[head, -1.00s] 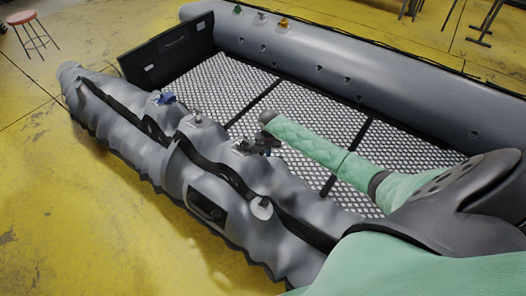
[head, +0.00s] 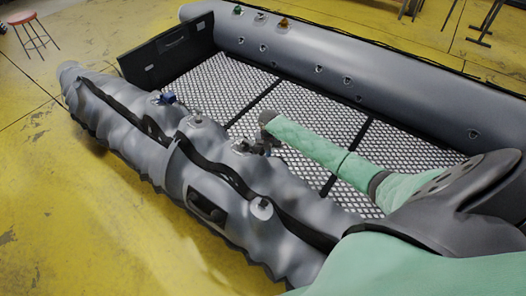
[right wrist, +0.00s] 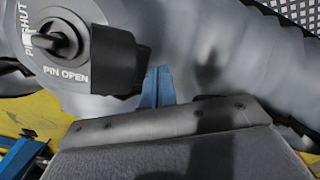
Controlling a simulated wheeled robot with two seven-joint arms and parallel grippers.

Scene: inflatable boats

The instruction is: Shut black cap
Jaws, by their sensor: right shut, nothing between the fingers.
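The black cap (right wrist: 117,62) shows in the right wrist view as a dark block at the edge of a round grey valve (right wrist: 84,22). The valve face is lettered "PIN OPEN" and "SHUT" around a dark central pin. My right gripper (right wrist: 158,86) has its blue fingers together and empty, just right of the cap; whether they touch it I cannot tell. In the head view my right gripper (head: 268,143) is small and dark beside the near tube, and the cap there is hard to make out. My left gripper is not in view.
The near grey boat tube (head: 130,125) is wrinkled and carries other valves, one with a blue cap (head: 168,98). The far tube (head: 350,60) is smooth. The mesh floor (head: 215,85) between them is clear. A red stool (head: 22,18) stands far left.

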